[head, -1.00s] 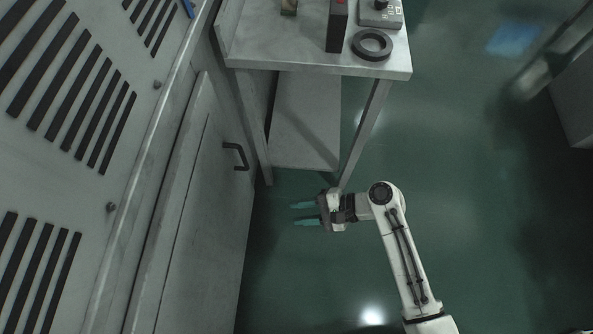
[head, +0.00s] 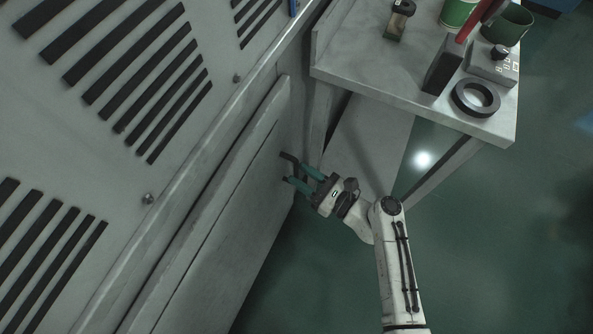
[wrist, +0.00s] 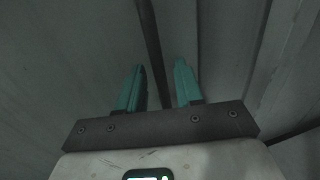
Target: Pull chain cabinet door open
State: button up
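The grey cabinet door (head: 222,230) is at the left of the head view and looks shut. Its dark bar handle (head: 290,158) is near the door's upper right edge. My gripper (head: 296,175) is at the handle, with its two teal fingers pointing at the door. In the wrist view, a dark bar, the handle (wrist: 151,40), runs between the spread fingers (wrist: 159,68) with a gap on each side. The fingers are open and not closed on it. The lower part of the handle is partly hidden by the fingers in the head view.
A grey table (head: 400,90) stands close to the right of the door. Green floor (head: 330,285) is clear in front of the door.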

jog(key=shift+x, duration=1.1)
jog(key=shift+c, duration=0.5)
grip_shut()
